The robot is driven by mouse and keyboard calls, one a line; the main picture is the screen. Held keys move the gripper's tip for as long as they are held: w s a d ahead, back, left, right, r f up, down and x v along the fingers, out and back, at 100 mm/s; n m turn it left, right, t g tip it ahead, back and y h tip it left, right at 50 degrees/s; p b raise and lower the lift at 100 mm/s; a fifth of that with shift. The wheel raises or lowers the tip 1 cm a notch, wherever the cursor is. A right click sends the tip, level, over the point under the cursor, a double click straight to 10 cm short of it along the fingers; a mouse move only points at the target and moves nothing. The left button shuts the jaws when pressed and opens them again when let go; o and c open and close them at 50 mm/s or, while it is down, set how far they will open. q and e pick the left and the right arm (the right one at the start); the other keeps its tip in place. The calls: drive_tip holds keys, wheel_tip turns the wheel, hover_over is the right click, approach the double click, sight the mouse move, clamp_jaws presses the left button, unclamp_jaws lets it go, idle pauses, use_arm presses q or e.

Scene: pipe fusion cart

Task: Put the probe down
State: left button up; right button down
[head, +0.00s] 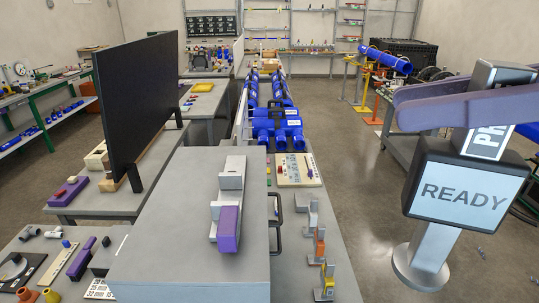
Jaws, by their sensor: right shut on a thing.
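The probe (432,235) shows at the right of the head view. It has a pale shaft with a partly hidden label, a dark-framed screen (465,192) reading READY, and a round disc at its lower end. It is slightly tilted. My right gripper (430,106), with purple fingers, is shut on its upper part and covers some of it. The disc appears over the floor, clear of the bench. A grey block with a purple front (229,205) sits on a large grey box (180,250) left of the probe. My left gripper is not in view.
A black panel (135,100) stands upright at the left. Small grey, orange and yellow brackets (318,245) line the bench right of the box. Blue pipe pieces (278,125) lie farther back. Open floor (350,190) lies between bench and probe.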

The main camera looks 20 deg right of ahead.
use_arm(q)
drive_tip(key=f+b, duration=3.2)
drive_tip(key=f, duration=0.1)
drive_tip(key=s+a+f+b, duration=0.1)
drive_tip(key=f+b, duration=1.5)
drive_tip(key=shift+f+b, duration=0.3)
use_arm(e)
drive_tip(key=w+d+f+m+t+h, duration=0.25)
drive_tip(key=w+f, duration=0.35)
drive_tip(key=f, duration=0.7)
drive_tip(key=w+d+f+m+t+h, duration=0.1)
drive_tip(key=w+d+f+m+h, duration=0.35)
drive_tip(key=f, duration=0.95)
drive_tip(key=w+d+f+m+t+h, duration=0.25)
drive_tip(key=w+f, duration=0.45)
drive_tip(key=f, duration=0.6)
use_arm(q)
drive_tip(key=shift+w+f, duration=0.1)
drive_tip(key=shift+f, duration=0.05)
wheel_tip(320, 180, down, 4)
drive_tip(key=b, duration=0.4)
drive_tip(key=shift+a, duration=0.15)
use_arm(e)
wheel_tip(320, 180, down, 20)
drive_tip(key=d, duration=0.1)
drive_tip(key=shift+s, duration=0.2)
drive_tip(key=shift+n, duration=0.25)
